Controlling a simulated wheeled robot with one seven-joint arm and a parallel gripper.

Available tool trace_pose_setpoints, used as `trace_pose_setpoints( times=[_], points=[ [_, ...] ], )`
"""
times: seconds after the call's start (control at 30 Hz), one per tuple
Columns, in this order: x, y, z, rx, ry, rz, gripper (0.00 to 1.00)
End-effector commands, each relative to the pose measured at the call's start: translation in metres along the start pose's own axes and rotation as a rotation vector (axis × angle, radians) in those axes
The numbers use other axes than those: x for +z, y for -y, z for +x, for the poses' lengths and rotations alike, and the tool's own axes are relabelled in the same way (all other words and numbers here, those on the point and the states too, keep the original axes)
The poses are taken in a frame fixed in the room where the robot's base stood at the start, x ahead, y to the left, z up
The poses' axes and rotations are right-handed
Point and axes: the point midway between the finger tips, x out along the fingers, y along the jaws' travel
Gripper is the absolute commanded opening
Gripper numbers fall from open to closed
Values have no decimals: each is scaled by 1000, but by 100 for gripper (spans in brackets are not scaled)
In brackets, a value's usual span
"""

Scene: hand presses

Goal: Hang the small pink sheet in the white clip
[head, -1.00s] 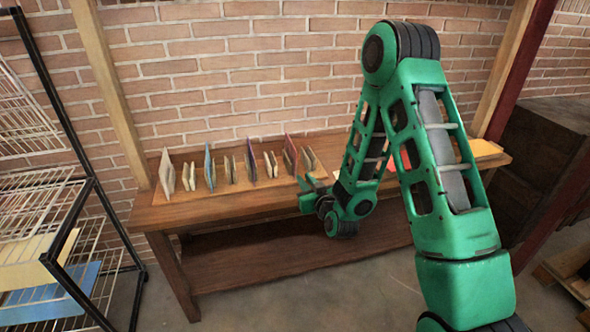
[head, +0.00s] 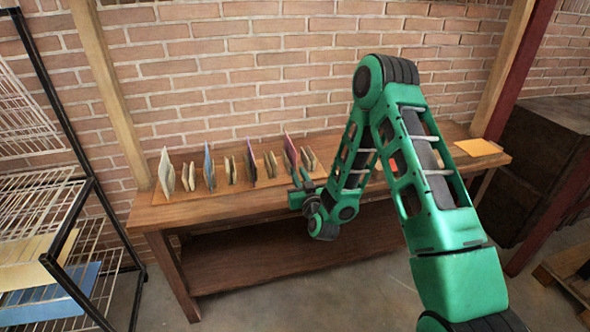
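A row of upright coloured pieces, which look like clips, stands on the left part of the wooden table (head: 350,190). The leftmost, a whitish one (head: 166,174), looks like the white clip. A small reddish-pink patch (head: 398,161) shows through the openings of my arm over the right half of the table. It may be the pink sheet, but most of it is hidden.
The row also has a blue piece (head: 209,167), a purple one (head: 250,163), a dark red one (head: 290,152) and several small cream ones. An orange-yellow sheet (head: 478,147) lies at the table's right end. A wire rack (head: 75,205) stands left. A brick wall is behind.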

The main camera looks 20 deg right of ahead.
Motion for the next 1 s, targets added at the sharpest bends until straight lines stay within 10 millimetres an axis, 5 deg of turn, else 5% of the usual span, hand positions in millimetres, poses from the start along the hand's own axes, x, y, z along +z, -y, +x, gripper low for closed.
trace_pose_setpoints(
  times=[0.3,0.7,0.87,1.0],
  points=[
    [0,0,29,1,0,0,15],
    [0,0,34,-1,1,0,15],
    [0,0,34,-1,1,0,0],
    [0,0,34,0,1,0,0]
  ],
)
